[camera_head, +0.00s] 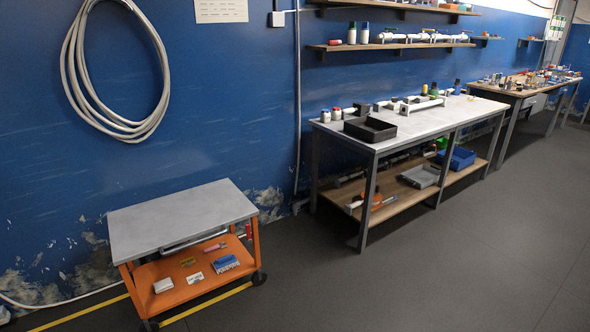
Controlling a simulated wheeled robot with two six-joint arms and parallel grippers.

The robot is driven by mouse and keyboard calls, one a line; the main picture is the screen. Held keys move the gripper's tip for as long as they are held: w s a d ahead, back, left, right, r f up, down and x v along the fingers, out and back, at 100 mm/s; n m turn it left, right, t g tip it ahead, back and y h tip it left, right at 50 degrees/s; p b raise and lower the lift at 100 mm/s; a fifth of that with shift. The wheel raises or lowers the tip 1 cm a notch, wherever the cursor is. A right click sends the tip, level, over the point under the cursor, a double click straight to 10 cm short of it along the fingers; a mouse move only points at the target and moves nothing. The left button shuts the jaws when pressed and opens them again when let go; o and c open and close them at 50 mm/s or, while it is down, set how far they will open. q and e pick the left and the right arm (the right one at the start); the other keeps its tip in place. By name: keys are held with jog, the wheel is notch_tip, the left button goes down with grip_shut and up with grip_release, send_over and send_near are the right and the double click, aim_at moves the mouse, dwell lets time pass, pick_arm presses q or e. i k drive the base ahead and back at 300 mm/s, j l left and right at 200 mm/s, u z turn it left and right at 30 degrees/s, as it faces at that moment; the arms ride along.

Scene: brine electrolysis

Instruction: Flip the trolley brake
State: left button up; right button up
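The trolley (183,218) stands against the blue wall at the lower left. It has a grey top, an orange frame and an orange lower shelf (180,292). A dark caster (259,278) shows at its front right leg and another (149,325) at its front left leg. A small red part (248,231) shows at the trolley's right side; I cannot tell whether it is the brake. No brake lever can be made out clearly at this size. Neither of my grippers is in view.
A long workbench (437,122) with a black tray (370,129) stands right of the trolley. Several small items lie on the trolley's lower shelf. Yellow floor lines (205,302) run under the trolley. A coiled hose (70,75) hangs on the wall. The grey floor (400,285) in front is clear.

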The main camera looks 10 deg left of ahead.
aim_at(249, 241)
jog(key=i+u, duration=0.2)
jog(key=i, duration=0.25)
jog(key=i+l+u, duration=0.1)
jog(key=i+u, duration=0.15)
jog(key=i, duration=0.2)
jog(key=i+l+u, duration=0.2)
jog(key=i, duration=0.25)
jog(key=i+l+u, duration=0.2)
jog(key=i, duration=0.25)
